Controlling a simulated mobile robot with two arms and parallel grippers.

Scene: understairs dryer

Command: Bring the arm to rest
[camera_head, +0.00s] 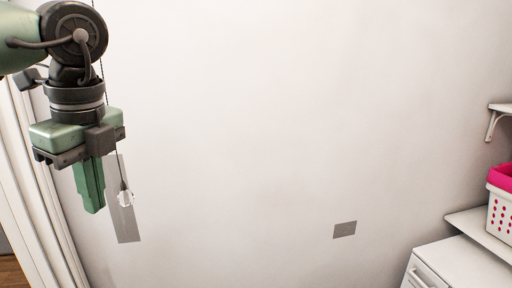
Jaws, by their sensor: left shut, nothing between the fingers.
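My left gripper (93,208) hangs down at the upper left, in front of the white wall. Its green fingers are together, with nothing held between them. My left arm comes in from the top left corner and bends down at a dark joint. A clear pull (125,199) on a thin cord hangs just to the right of the fingers, over a grey plate (128,225) on the wall. I cannot tell whether the cord touches the gripper. My right gripper is not in view.
A white door frame (42,190) runs down the left side. A white cabinet (455,268) stands at the lower right. A white basket with a pink rim (502,207) sits on a shelf there, below a bracketed shelf (500,108). A small grey plate (344,229) is on the otherwise bare wall.

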